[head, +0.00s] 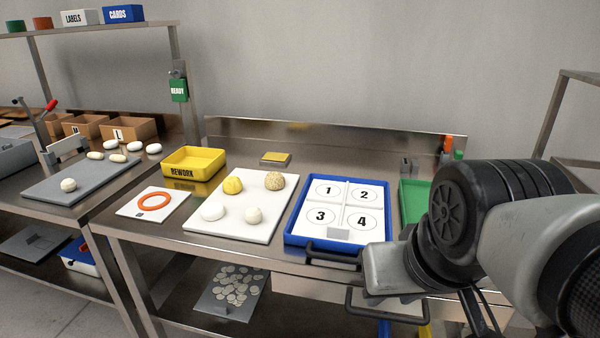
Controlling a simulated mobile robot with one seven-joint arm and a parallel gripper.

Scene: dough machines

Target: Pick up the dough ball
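Several dough balls lie on a white board (235,229): a yellow one (233,185) at back left, a brown speckled one (275,181) at back right, a smooth white one (213,211) at front left and a pale speckled one (254,215) at front right. Another pale ball (68,185) sits on a grey board (50,196) at far left. The task does not say which ball. My gripper (328,268) is at the lower right, by the front edge of the blue tray. Its two black fingers are spread apart with nothing seen between them.
The blue tray (293,222) with circles numbered 1 to 4 stands right of the white board. A yellow REWORK bin (188,172) and a card with an orange ring (132,208) stand left. A green tray (412,199) is partly hidden behind my arm. White dough pieces lie near the grey board.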

